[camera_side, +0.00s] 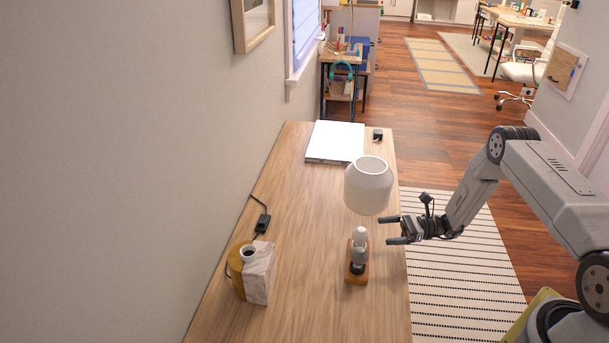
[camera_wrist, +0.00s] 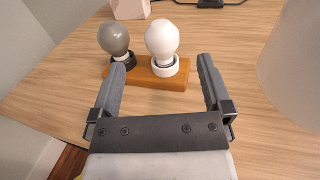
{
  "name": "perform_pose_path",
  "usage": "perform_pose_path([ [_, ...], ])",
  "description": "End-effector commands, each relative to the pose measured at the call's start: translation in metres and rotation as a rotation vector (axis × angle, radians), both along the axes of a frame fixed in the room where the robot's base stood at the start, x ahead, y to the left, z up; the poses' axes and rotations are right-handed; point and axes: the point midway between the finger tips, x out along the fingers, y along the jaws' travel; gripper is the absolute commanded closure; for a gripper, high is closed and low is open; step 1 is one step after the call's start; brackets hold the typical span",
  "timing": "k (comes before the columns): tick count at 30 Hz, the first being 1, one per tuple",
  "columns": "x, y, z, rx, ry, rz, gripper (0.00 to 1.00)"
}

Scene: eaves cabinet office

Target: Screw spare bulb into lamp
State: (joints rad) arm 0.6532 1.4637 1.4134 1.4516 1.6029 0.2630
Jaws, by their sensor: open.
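A white bulb (camera_side: 360,236) (camera_wrist: 162,38) and a grey bulb (camera_side: 358,258) (camera_wrist: 114,38) stand upright side by side in a small wooden holder (camera_side: 356,279) (camera_wrist: 165,83). Which one is the spare is not marked. A marble-and-wood lamp base (camera_side: 261,275) with an open round socket (camera_side: 248,253) on top stands at the left of the desk; part of it shows in the wrist view (camera_wrist: 130,9). My gripper (camera_side: 395,230) (camera_wrist: 163,62) is open and empty, to the right of the holder in the side view. In the wrist view its fingers point towards the white bulb, apart from it.
A white lampshade (camera_side: 369,187) (camera_wrist: 300,65) stands behind the bulb holder, close to my gripper. A black cord switch (camera_side: 262,223) lies near the wall. A closed laptop-like slab (camera_side: 335,141) and a small black object (camera_side: 378,134) lie at the far end. Desk between holder and lamp base is clear.

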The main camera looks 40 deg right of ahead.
Motion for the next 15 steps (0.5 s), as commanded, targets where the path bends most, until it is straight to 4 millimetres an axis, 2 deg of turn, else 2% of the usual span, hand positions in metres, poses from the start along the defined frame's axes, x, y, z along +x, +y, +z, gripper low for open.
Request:
perform_pose_path([
  [1,0.0,0.0,-0.008,0.001,0.001,0.0,0.0],
  [5,0.0,0.0,-0.017,0.0,0.0,0.0,0.0],
  [15,0.004,0.006,-0.019,-0.001,-0.001,0.001,0.0],
])
